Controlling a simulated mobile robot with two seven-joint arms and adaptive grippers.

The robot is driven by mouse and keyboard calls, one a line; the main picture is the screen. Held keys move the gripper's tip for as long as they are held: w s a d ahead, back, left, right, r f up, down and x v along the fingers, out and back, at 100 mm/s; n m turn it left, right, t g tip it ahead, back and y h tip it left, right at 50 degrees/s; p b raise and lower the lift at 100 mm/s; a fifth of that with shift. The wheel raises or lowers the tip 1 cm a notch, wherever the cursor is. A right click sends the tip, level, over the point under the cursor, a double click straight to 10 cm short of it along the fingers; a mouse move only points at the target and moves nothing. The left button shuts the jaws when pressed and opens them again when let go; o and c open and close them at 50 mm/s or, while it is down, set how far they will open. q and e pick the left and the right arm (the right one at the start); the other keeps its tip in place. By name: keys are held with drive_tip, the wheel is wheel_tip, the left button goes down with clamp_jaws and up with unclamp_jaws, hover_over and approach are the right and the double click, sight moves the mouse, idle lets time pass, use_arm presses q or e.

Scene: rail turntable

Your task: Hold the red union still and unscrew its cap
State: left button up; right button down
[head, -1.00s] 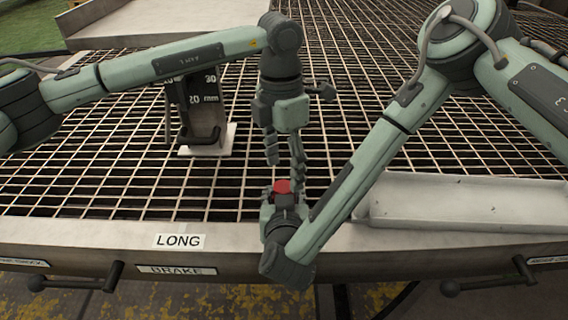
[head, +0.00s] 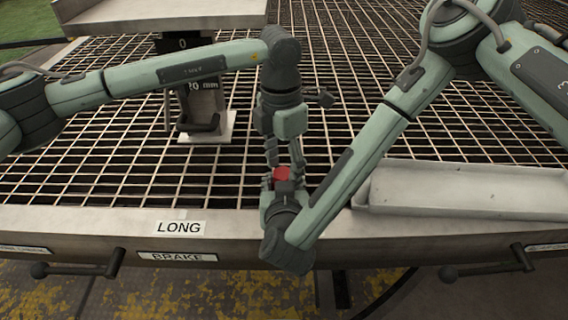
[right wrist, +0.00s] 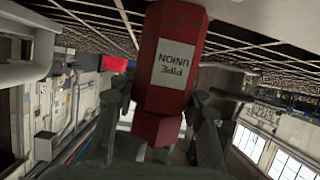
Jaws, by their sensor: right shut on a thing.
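The red union (head: 281,174) shows as a small red top near the table's front edge in the head view. In the right wrist view the red union (right wrist: 172,70) is large, with an upside-down "PIPE UNION" label on its side. My right gripper (head: 283,190) is shut on it, with one finger (right wrist: 118,100) on each side of its lower part. My left gripper (head: 285,160) is above and just behind the union, its fingers pointing down and spread apart. Whether they touch the union I cannot tell. The cap's joint is not clear.
The grated table (head: 100,170) has a front rim with a "LONG" label (head: 180,227) and a "BRAKE" plate (head: 177,256). A grey metal trough (head: 450,190) lies at right. A bracket with a millimetre scale (head: 205,100) stands behind left. The grating at left is free.

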use_arm(q)
clamp_jaws()
drive_tip(key=n, duration=0.4)
drive_tip(key=shift+n, duration=1)
drive_tip(key=n, duration=0.3)
drive_tip(key=shift+f+n, duration=0.1)
drive_tip(key=shift+n, duration=0.2)
drive_tip(key=shift+a+n, duration=0.1)
drive_tip(key=shift+n, duration=1.1)
use_arm(e)
drive_tip(key=shift+r, duration=0.1)
use_arm(q)
drive_tip(key=shift+n+y, duration=0.3)
drive_tip(key=shift+n, duration=0.9)
drive_tip(key=n, duration=0.3)
drive_tip(key=shift+w+n, duration=0.1)
drive_tip(key=shift+n, duration=0.2)
